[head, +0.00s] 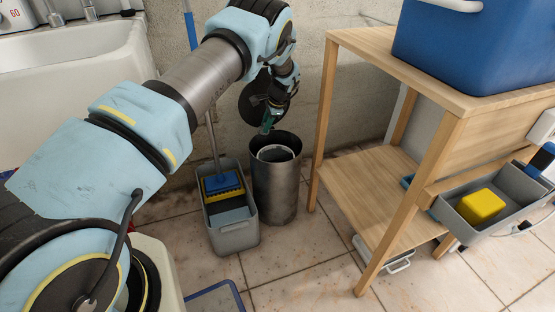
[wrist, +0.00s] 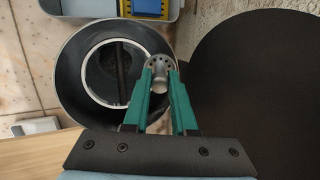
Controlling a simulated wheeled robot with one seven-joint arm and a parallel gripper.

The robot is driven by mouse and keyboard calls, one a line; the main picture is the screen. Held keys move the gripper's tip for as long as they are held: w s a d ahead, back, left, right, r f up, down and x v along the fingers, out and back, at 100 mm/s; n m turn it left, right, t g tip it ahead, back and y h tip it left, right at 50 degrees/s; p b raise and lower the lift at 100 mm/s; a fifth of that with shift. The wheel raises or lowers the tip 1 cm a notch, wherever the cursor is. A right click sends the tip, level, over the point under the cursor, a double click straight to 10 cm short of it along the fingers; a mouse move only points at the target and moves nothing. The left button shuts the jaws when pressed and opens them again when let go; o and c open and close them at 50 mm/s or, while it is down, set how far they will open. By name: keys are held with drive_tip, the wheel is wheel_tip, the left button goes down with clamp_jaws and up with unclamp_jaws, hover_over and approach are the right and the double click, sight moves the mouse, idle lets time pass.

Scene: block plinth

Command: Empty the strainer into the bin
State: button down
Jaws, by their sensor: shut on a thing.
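The bin (head: 272,190) is a tall dark metal cylinder standing on the tiled floor against the wall. A pale ring shows inside its mouth. In the wrist view I look down into the bin (wrist: 70,68), which is dark inside. My gripper (head: 267,125) is just above the bin's mouth, at its back side in the head view. In the wrist view its green fingers are shut on the strainer (wrist: 158,72), a small grey metal piece with holes. The strainer shows over the edge of the bin's mouth. In the head view I cannot make out the strainer, and its contents are unclear.
A grey mop bucket (head: 236,233) with a blue and yellow mop head stands left of the bin. A wooden stand (head: 372,185) is close on the right, with a blue box (head: 470,45) on top and a grey tray (head: 490,212) at its side. A white sink (head: 75,70) is at upper left.

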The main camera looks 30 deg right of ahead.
sight(259, 128)
drive_tip(key=shift+w+a+f+g+h+b, duration=0.1)
drive_tip(key=shift+w+a+g+h+b, duration=0.1)
drive_tip(key=shift+w+a+g+b, duration=0.25)
drive_tip(key=shift+w+f+g+h+b, duration=0.1)
drive_tip(key=shift+w+g+h, duration=0.2)
drive_tip(key=shift+w, duration=0.35)
drive_tip(key=shift+w+a+r+g+b, duration=0.15)
drive_tip(key=shift+w+a+g+b, duration=0.05)
drive_tip(key=shift+w+g+b, duration=0.45)
drive_tip(key=shift+g+h, duration=0.4)
drive_tip(key=shift+g, duration=0.4)
drive_tip(key=shift+w+a+r+p, duration=0.15)
drive_tip(key=shift+w+r+p, duration=0.35)
drive_tip(key=shift+r, duration=1.4)
drive_tip(key=shift+w+a+r+p, duration=0.15)
drive_tip(key=shift+r+p, duration=0.7)
drive_tip(key=shift+r, duration=1.1)
drive_tip(key=shift+w+a+r+p, duration=0.1)
drive_tip(key=shift+w+r+p, duration=0.4)
drive_tip(key=shift+r, duration=1.4)
